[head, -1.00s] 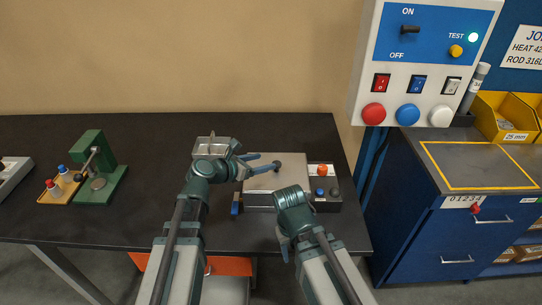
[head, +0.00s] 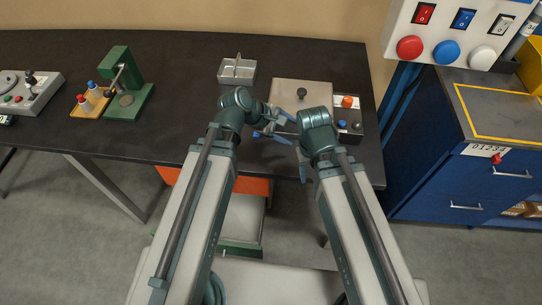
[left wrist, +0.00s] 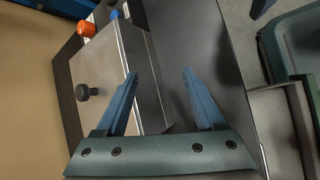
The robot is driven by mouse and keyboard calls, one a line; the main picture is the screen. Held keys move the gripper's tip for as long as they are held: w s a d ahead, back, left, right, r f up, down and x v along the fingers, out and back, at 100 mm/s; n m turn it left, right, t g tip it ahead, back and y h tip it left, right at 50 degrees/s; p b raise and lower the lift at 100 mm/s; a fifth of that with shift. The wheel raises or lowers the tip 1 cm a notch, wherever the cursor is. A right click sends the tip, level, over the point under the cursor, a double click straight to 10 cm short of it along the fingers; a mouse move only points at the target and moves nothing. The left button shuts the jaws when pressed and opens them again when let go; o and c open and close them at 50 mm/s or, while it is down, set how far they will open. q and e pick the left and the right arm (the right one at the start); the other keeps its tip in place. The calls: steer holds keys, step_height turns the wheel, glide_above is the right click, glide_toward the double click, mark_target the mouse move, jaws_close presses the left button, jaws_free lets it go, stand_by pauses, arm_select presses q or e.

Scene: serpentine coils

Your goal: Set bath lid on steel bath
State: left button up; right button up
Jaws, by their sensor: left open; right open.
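The bath lid (head: 299,90) is a flat grey metal plate with a black knob. It lies on the steel bath (left wrist: 147,79), covering its top, and looks level. The knob stands clear of any finger; the lid also shows in the left wrist view (left wrist: 99,62). My left gripper (head: 272,124) is open and empty at the bath's front edge. In the left wrist view its fingers (left wrist: 160,100) are spread, with the knob off to the left. My right gripper (head: 301,163) is open, low in front of the bath by the table's front edge.
A control box with an orange knob (head: 347,102) adjoins the bath on the right. A divided metal holder (head: 237,72) stands behind left. A green press (head: 121,85) and a grey panel (head: 27,92) are further left. A blue cabinet (head: 450,178) stands right. Table between press and holder is clear.

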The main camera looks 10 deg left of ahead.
arm_select(q)
steer(key=s+f+m+g+y, duration=0.1)
steer(key=s+m, duration=0.1)
steer(key=s+f+m+y, duration=0.1)
steer(key=m, duration=0.2)
steer(key=s+f+m+g+y, duration=0.1)
steer(key=s+f+m, duration=0.1)
steer(key=m, duration=0.1)
steer(key=shift+s+g, duration=0.3)
steer(key=shift+s, duration=0.05)
steer(key=s+a+f+m+g+y, duration=0.1)
steer(key=s+a+m+y, duration=0.3)
steer(key=m, duration=0.5)
steer(key=shift+s+f+m+g+y, duration=0.15)
steer(key=shift+s+m+g+y, duration=0.25)
steer(key=shift+s+y, duration=0.35)
steer(key=shift+w, duration=0.1)
